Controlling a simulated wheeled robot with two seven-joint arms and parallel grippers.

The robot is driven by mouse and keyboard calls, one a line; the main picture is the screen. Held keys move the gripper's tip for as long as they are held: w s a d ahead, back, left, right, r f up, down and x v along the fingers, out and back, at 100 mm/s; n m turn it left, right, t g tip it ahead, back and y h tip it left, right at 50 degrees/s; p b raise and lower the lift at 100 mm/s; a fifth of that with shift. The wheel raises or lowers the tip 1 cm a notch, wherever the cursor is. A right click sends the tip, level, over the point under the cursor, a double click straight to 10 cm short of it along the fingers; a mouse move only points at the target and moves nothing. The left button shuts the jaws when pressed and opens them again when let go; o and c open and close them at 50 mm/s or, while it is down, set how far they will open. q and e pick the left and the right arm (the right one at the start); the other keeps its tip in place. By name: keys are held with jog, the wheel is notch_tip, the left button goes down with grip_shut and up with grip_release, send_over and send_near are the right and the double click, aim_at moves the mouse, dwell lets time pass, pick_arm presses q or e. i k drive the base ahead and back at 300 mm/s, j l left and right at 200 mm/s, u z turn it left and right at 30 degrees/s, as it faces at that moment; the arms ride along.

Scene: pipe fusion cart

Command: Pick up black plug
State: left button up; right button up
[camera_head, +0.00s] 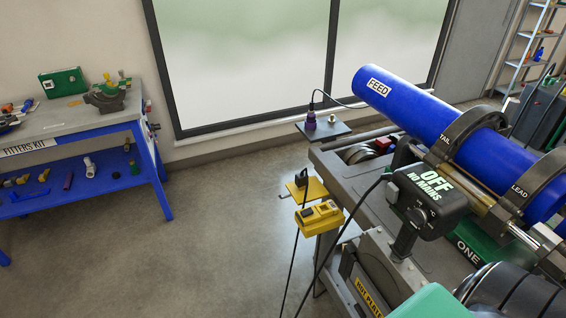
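A small black plug (302,178) sits at a yellow bracket plate (296,195) on the left side of the cart, with a black cable hanging down toward the floor. I cannot tell whether it is seated in a socket or only resting there. Neither of my grippers shows in the head view.
The cart carries a blue pipe (420,113) marked FEED, held in TAIL and LEAD clamps. A dark control box (428,200) reads "OFF NO MAINS". A yellow box (319,217) hangs below the bracket. A blue workbench (85,150) stands left; the floor (210,230) between is clear.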

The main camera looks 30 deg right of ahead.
aim_at(300, 179)
jog(key=i, duration=1.65)
jog(key=i+z, duration=0.25)
jog(key=i, duration=0.15)
jog(key=i+j+z, duration=0.2)
jog(key=i, duration=0.15)
jog(key=i+j+z, duration=0.25)
jog(key=i, duration=0.15)
jog(key=l+z, duration=0.1)
jog(key=z, duration=1.7)
